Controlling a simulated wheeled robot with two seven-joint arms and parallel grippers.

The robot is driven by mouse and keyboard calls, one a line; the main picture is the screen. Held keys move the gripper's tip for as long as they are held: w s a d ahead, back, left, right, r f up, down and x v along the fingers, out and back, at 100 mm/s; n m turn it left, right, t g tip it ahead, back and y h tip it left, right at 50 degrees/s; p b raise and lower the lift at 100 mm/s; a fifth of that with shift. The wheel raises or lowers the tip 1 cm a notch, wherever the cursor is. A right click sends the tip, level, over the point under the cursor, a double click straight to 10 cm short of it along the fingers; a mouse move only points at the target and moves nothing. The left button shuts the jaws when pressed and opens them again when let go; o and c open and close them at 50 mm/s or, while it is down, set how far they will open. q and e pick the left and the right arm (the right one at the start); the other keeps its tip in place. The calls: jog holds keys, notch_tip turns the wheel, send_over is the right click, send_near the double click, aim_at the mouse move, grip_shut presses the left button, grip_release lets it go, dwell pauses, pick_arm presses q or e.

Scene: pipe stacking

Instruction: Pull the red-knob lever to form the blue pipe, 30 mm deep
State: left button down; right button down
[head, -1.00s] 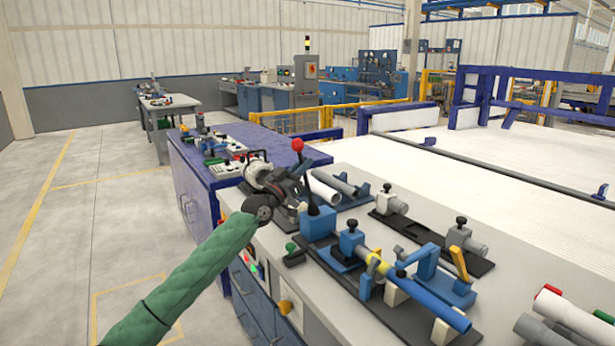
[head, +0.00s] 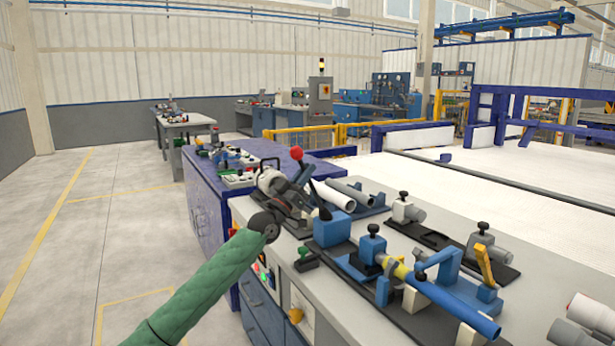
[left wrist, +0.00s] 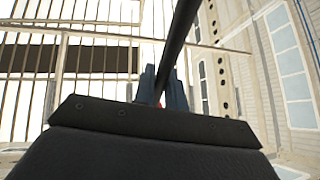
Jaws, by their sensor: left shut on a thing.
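The lever has a red knob (head: 296,153) on a dark rod (head: 314,191) and rises from a blue block (head: 332,229). It leans to the left in the head view. My left gripper (head: 304,187) is shut on the lever below the knob. The forming depth cannot be read. My right gripper is out of view.
Grey pipes in holders (head: 405,209) lie behind the fixture. A white pipe (head: 330,194) and a grey one lie near the lever. A small green-knobbed control (head: 305,258) sits at the bench's front edge. White and grey pipe ends show at the lower right.

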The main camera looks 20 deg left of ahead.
pick_arm(q)
jog(key=shift+f, duration=0.2)
jog(key=c, duration=1.8)
grip_release()
jog(key=o, duration=0.3)
jog(key=shift+s+a, duration=0.1)
jog(key=shift+a, duration=0.1)
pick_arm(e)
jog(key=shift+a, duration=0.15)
